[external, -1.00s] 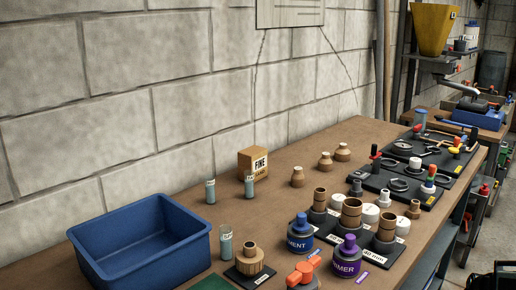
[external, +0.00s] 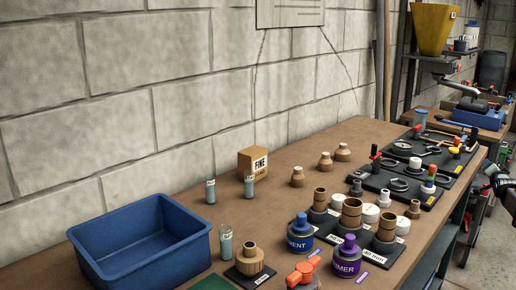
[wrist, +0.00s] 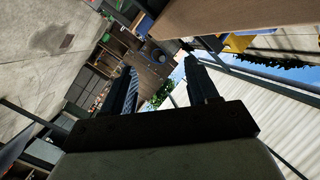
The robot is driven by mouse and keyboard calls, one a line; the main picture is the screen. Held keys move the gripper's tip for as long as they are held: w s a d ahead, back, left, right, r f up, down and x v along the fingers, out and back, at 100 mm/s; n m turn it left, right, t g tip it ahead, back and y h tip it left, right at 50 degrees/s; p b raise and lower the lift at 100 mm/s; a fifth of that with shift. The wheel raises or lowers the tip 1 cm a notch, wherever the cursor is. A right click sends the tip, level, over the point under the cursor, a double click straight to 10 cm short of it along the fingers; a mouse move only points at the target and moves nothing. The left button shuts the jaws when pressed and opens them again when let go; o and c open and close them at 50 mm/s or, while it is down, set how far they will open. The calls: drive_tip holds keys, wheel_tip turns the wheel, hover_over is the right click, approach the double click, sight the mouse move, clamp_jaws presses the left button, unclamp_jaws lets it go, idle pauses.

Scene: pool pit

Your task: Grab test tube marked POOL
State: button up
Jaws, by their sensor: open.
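Three clear test tubes with pale blue-grey contents and small white labels stand upright on the brown bench in the external view. One test tube (external: 210,192) is right of the blue bin, a second test tube (external: 250,185) is in front of the FINE box, and a third test tube (external: 226,243) is nearer, beside the bin's right corner. Their labels are too small to read, so I cannot tell which says POOL. My gripper (wrist: 164,82) is open and empty in the wrist view, far from the tubes. No tube shows in the wrist view.
The blue bin (external: 139,247) stands left of the tubes. Bare bench lies between the tubes.

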drive_tip(key=w+r+t, duration=0.2)
drive_tip(key=r, duration=0.7)
drive_tip(key=w+r+t, duration=0.2)
drive_tip(key=r, duration=0.6)
drive_tip(key=w+a+r+n+t, duration=0.2)
drive_tip(key=w+a+r, duration=0.25)
drive_tip(key=r, duration=0.35)
drive_tip(key=w+a+f+n+g+y, duration=0.1)
drive_tip(key=w+a+n+g+y, duration=0.15)
drive_tip(key=a, duration=1.05)
drive_tip(key=w+a+f+n+g+y, duration=0.1)
drive_tip(key=w+a+n+y, duration=0.15)
drive_tip(key=a, duration=0.95)
drive_tip(key=w+a+f+n+g+y, duration=0.1)
drive_tip(key=w+a+g+y, duration=0.2)
drive_tip(key=a, duration=1)
drive_tip(key=s+a+f+n+g+y, duration=0.1)
drive_tip(key=s+a+n, duration=0.1)
drive_tip(key=a, duration=0.7)
drive_tip(key=s+a+f+n+g+y, duration=0.1)
drive_tip(key=a+n, duration=0.1)
drive_tip(key=a, duration=0.8)
drive_tip(key=n+g, duration=1.1)
drive_tip(key=n, duration=0.1)
approach(210, 183)
drive_tip(key=shift+t+y, duration=0.3)
drive_tip(key=shift+t, duration=0.05)
drive_tip(key=x, duration=1.1)
drive_tip(key=shift+w+d+f, duration=0.1)
drive_tip(key=shift+w+d, duration=0.2)
